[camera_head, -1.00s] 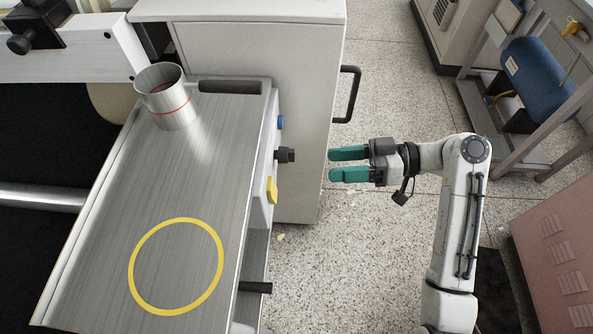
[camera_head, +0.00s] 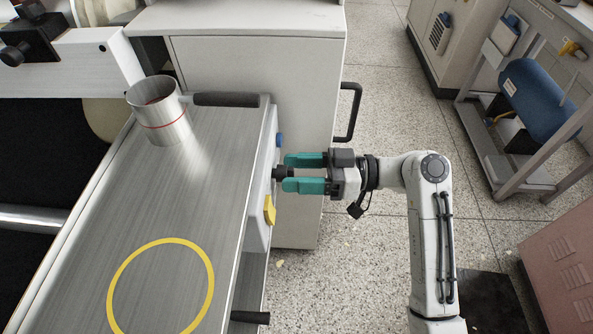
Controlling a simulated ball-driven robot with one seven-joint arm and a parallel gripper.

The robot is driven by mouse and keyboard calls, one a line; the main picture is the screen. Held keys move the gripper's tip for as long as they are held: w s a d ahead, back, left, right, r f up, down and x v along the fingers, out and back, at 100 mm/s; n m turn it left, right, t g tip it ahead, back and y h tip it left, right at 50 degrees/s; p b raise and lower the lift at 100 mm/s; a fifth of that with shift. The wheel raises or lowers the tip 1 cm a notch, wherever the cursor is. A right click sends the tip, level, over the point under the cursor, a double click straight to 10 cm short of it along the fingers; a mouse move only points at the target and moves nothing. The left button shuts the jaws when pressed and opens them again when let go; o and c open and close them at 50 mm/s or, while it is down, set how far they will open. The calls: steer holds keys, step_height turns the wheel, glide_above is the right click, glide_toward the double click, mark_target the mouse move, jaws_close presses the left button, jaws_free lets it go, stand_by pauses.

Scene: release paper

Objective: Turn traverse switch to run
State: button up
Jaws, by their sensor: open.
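The traverse switch appears to be the black knob (camera_head: 282,173) on the right side panel (camera_head: 260,190) of the metal-topped bench. It sticks out to the right, and its label and set position cannot be read from here. My gripper (camera_head: 287,173) has two teal fingers and is open. It comes in from the right, with one fingertip on the far side of the knob and one on the near side. The knob's outer end lies between the fingertips. I cannot tell whether either finger touches it.
A blue button (camera_head: 278,140) sits beyond the knob and a yellow part (camera_head: 269,210) on the near side, both on the panel. A white cabinet (camera_head: 240,70) with a black handle (camera_head: 349,112) stands behind. A metal cup (camera_head: 160,118) stands on the bench top (camera_head: 190,200). Speckled floor is open to the right.

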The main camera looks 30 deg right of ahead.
steer(key=shift+w+a, duration=0.15)
steer(key=shift+a, duration=0.05)
steer(key=c, duration=1)
steer(key=shift+c, duration=0.2)
